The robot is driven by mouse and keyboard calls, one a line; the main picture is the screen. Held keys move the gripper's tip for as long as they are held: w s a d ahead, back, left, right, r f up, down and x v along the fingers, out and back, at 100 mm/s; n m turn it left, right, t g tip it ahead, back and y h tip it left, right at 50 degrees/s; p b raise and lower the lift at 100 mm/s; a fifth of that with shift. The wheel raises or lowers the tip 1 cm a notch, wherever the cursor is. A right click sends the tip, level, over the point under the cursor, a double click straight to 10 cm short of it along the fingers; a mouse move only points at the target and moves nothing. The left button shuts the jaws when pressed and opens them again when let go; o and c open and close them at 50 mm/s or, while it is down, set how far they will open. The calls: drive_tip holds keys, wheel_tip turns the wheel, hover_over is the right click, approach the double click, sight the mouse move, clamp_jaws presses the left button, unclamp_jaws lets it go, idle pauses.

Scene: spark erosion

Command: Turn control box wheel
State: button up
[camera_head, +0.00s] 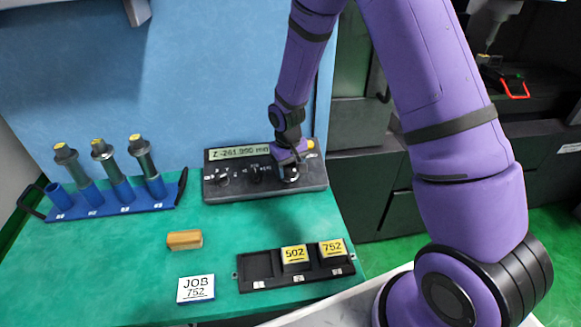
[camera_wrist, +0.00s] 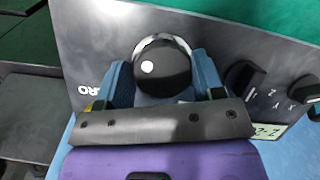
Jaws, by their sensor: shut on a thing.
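The control box (camera_head: 240,188) is a dark panel at the back of the green table, with a display (camera_head: 238,153) reading about "Z -261.990 mm". Its wheel (camera_wrist: 163,72) is a round black knob with a white dot and a shiny rim; in the head view the wheel (camera_head: 290,177) is partly hidden under my gripper (camera_head: 289,164). In the wrist view my gripper (camera_wrist: 163,62) has one blue finger on each side of the wheel and is shut on it. The wheel's near side is partly hidden by the gripper body.
Two black selector knobs (camera_wrist: 243,78) sit beside the wheel. A blue rack (camera_head: 115,203) with several tool holders stands at left. A wooden block (camera_head: 184,240), a JOB 752 card (camera_head: 196,289) and a black tray (camera_head: 258,268) with blocks 502 and 752 lie in front.

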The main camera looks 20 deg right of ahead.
drive_tip(key=n, duration=0.2)
drive_tip(key=n+h, duration=0.1)
drive_tip(key=n, duration=0.1)
drive_tip(key=shift+s+a+f+h, duration=0.1)
drive_tip(key=shift+s+a+h, duration=0.1)
drive_tip(key=shift+a+h, duration=0.15)
drive_tip(key=shift+c, duration=0.3)
drive_tip(key=n+h, duration=0.1)
drive_tip(key=n, duration=0.2)
drive_tip(key=n+t, duration=0.1)
drive_tip(key=n, duration=0.2)
drive_tip(key=shift+s+f+h, duration=0.1)
drive_tip(key=shift+s+h, duration=0.05)
drive_tip(key=shift+h, duration=0.2)
drive_tip(key=shift+d+n+t+h, duration=0.1)
drive_tip(key=shift+n+t+h, duration=0.25)
drive_tip(key=shift+n, duration=0.85)
drive_tip(key=shift+d, duration=0.1)
